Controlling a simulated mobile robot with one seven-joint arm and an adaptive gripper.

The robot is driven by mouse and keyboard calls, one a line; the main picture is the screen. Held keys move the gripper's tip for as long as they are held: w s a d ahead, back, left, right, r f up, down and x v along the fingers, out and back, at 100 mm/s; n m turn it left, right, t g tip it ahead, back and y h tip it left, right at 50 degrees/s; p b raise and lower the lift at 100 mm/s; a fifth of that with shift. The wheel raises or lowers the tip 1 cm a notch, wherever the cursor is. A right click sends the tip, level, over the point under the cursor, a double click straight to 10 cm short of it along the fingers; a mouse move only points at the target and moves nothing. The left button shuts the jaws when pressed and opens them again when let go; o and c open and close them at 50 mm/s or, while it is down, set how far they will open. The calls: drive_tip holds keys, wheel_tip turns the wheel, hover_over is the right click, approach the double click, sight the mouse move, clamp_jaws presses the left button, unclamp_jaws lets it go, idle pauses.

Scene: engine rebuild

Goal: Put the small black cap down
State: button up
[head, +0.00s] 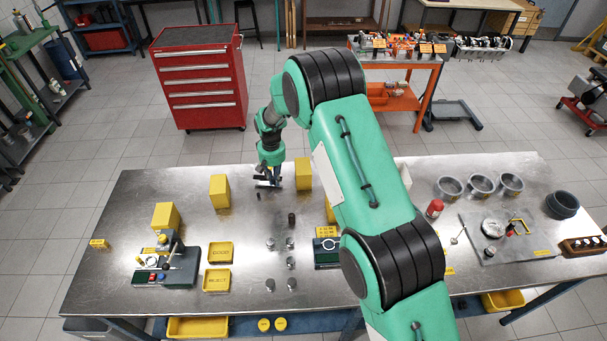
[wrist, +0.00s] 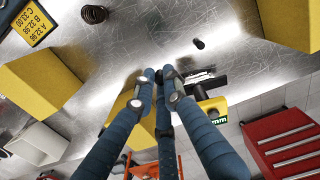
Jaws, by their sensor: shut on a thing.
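A small black cylinder (wrist: 198,43), which looks like the small black cap, is on the bare steel table apart from my fingers. It also shows in the head view (head: 258,196), in front of my gripper (head: 268,181). A yellow-green part (wrist: 213,110) marked "mm" shows beside that piece.
Yellow blocks stand left (head: 219,190) and right (head: 303,173) of my gripper. A dark spring-like coil (wrist: 95,14) and several metal cylinders (head: 270,243) are nearer the front. The table (head: 235,220) is bare around the black cylinder. A red cabinet (head: 200,80) stands behind.

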wheel_tip(320, 180, up, 6)
drive_tip(key=w+d+m, duration=0.4)
drive_tip(key=d, duration=0.7)
drive_tip(key=w+d+m, duration=0.3)
drive_tip(key=d, duration=0.7)
drive_tip(key=d+m+b, duration=0.1)
drive_tip(key=d+m, duration=0.9)
drive_tip(key=d, duration=2.2)
drive_tip(key=shift+m, duration=0.3)
drive_tip(key=shift+s+f, duration=0.1)
drive_tip(key=shift+f, duration=2.6)
drive_tip(key=shift+f+p, duration=0.3)
drive_tip(key=shift+f, duration=2.6)
